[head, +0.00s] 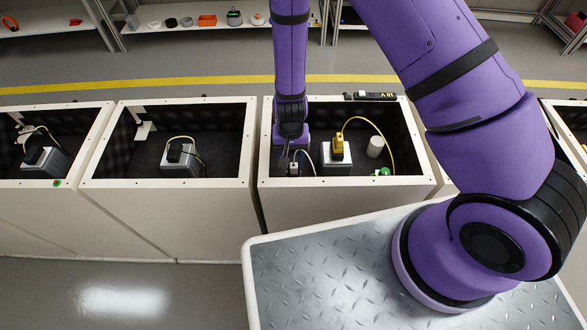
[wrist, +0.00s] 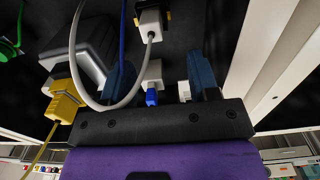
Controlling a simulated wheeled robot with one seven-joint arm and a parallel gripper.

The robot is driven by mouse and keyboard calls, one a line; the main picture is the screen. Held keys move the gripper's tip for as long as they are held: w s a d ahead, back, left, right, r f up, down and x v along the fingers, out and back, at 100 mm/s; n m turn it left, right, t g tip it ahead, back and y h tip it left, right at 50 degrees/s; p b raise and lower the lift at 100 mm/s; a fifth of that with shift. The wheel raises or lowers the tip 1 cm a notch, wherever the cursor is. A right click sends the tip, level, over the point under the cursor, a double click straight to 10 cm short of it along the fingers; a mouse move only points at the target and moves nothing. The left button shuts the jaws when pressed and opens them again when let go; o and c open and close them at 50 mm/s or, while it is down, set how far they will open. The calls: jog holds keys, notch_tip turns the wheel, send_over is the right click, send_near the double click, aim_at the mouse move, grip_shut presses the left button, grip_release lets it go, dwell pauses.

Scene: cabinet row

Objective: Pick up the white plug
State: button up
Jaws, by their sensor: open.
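In the head view, my gripper (head: 291,151) reaches down into the left part of an open cabinet box, partly hidden by my arm. A small white plug (head: 293,168) with a pale looping cable sits low beside it. In the wrist view, a white plug (wrist: 150,22) on a grey cable is at the top, beyond the fingertips. My gripper (wrist: 161,78) is open, its two blue fingers apart. A white connector with a blue end (wrist: 152,82) shows between the fingers, as does a small white piece (wrist: 184,90). I see no finger contact with the white plug.
A yellow plug (head: 338,145) with a yellow cable stands on a grey block (head: 336,164) in the same box. A white cylinder (head: 376,146) and a green item (head: 383,172) are right of it. The box's white rim (head: 345,184) bounds the space.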

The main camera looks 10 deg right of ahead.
aim_at(293, 164)
jog(key=shift+s+d+f, duration=0.1)
jog(key=shift+f, duration=0.7)
jog(key=shift+s+d+f, duration=0.15)
jog(key=shift+f, duration=0.6)
jog(key=shift+s+d+f, duration=0.1)
jog(key=shift+f, duration=1.45)
jog(key=c, duration=1)
jog(key=shift+o, duration=0.2)
jog(key=shift+r, duration=0.1)
notch_tip(293, 164, up, 10)
jog(key=shift+r, duration=0.2)
